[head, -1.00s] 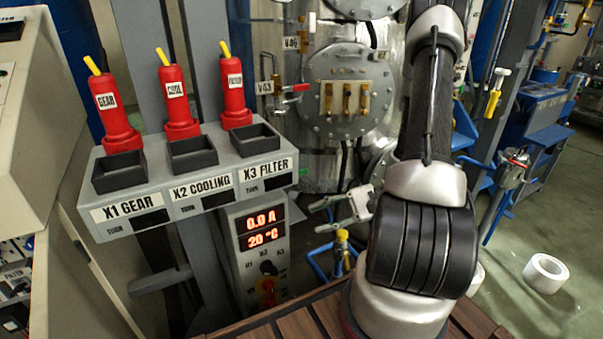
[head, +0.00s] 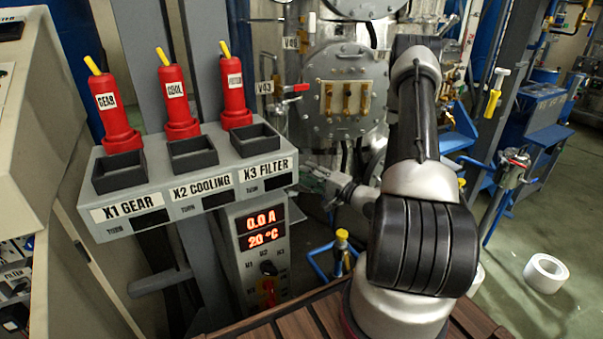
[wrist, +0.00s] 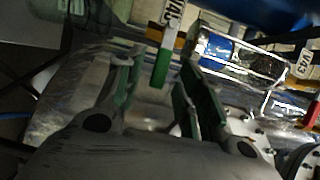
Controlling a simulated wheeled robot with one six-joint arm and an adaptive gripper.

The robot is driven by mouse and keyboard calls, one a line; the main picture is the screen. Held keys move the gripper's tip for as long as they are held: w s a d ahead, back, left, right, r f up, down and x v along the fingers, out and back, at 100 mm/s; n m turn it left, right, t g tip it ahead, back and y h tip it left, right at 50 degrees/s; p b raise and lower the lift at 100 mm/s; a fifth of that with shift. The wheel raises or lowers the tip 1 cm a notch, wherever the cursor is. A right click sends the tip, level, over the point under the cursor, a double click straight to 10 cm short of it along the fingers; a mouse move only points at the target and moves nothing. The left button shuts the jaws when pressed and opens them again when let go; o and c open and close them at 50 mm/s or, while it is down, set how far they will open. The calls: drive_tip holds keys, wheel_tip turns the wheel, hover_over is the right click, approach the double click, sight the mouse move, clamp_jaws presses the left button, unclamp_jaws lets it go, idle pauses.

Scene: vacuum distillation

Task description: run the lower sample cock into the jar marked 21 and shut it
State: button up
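A cock with a green lever handle (wrist: 160,70) and a white tag (wrist: 172,18), which seems to read V45, shows in the wrist view. I cannot tell for certain that it is the lower sample cock. My gripper (wrist: 160,58) is open, and the green handle appears between its two fingertips, with no clear contact. In the head view my gripper (head: 318,178) is small and dim, in front of the vessel's lower part, right of the X3 FILTER box. I cannot make out a jar marked 21 in either view.
A red-handled valve tagged V43 (head: 300,88) is above my gripper; its tag also shows in the wrist view (wrist: 302,62). The grey control panel (head: 215,200) with red plugs stands close on the left. A yellow-topped post (head: 342,240) stands below.

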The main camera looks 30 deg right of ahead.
drive_tip(key=shift+x, duration=1.6)
clamp_jaws()
drive_tip(key=shift+r, duration=0.1)
drive_tip(key=shift+a+r+n+g, duration=0.1)
drive_tip(key=shift+r+n+g, duration=0.4)
drive_tip(key=shift+n, duration=0.7)
drive_tip(key=shift+a+r+n+g+h, duration=0.15)
drive_tip(key=shift+r+n+h, duration=0.2)
drive_tip(key=shift+n, duration=0.2)
drive_tip(key=shift+a+r+n+g+h, duration=0.15)
drive_tip(key=shift+r+n+h, duration=0.15)
drive_tip(key=shift+n, duration=0.25)
unclamp_jaws()
